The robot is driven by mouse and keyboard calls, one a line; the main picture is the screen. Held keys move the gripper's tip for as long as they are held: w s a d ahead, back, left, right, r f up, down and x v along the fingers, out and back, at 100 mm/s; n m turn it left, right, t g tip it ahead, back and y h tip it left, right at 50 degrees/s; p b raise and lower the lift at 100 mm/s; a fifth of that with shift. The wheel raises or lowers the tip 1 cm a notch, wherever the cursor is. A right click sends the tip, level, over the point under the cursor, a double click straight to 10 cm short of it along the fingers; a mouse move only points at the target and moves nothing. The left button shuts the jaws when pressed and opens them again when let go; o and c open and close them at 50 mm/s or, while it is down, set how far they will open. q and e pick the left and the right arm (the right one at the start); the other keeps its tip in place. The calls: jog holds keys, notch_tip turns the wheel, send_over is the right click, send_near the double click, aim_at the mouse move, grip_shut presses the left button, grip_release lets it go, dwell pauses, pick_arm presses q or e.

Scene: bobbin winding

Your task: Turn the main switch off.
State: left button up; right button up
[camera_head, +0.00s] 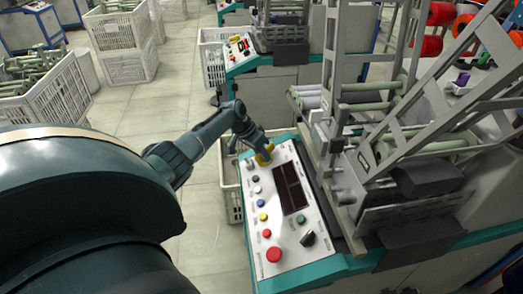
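The control panel (282,205) is a light sloping plate with a teal edge on the winding machine. A yellow part (264,158), perhaps the main switch's base, sits at its far end. My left gripper (262,150) is right at this yellow part and hides much of it. I cannot tell whether its fingers are closed on a knob there, nor which way the switch points. A black knob (308,239) and a large red button (273,254) are at the panel's near end. My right gripper is not in view.
Small coloured buttons and a dark display (290,187) lie between the panel's ends. The grey machine frame (335,90) rises close on the right. A white crate (229,190) stands left of the machine. The floor (205,235) farther left is open.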

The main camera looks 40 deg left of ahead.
pick_arm(q)
jog(key=shift+o, duration=1)
jog(key=p+v, duration=0.2)
jog(key=v, duration=1.1)
jog(key=shift+p, duration=0.4)
jog(key=shift+a, duration=0.1)
